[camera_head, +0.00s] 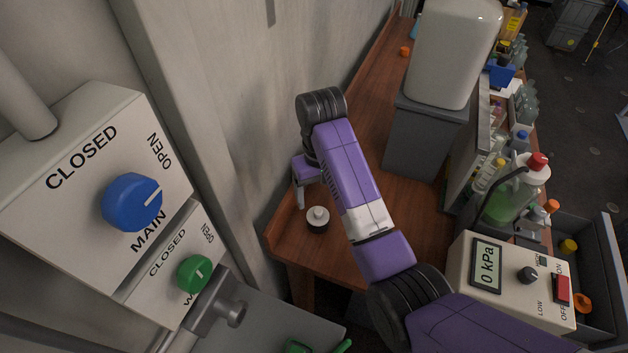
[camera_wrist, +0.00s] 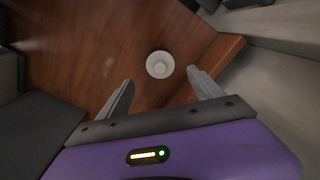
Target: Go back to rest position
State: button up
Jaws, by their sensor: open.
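My gripper (camera_wrist: 160,92) is open and empty in the wrist view, its two grey fingers spread apart. A small round white-topped knob-like object (camera_wrist: 160,64) sits on the wooden table just beyond the fingertips and is not between them. In the head view the same object (camera_head: 318,218) has a black base and stands near the table's front left corner. My gripper (camera_head: 299,190) shows there beside and above it, with its fingers partly hidden by my purple arm, which reaches over the table.
A panel with a blue knob (camera_head: 132,202) and a green knob (camera_head: 194,274) stands at left by the wall. A white tank on a grey base (camera_head: 420,135), bottles (camera_head: 497,207) and a gauge box reading 0 kPa (camera_head: 510,282) crowd the right. The wooden table (camera_head: 375,110) has bare areas.

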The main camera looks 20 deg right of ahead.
jog(key=w+r+t, duration=0.3)
jog(key=w+t, duration=0.6)
jog(key=w, duration=0.1)
jog(key=s+t+b, duration=0.5)
jog(key=s+b, duration=0.2)
jog(key=s, duration=4.2)
jog(key=shift+s+d+f+t, duration=0.2)
jog(key=shift+s+f+t, duration=0.05)
jog(key=shift+s+t, duration=0.15)
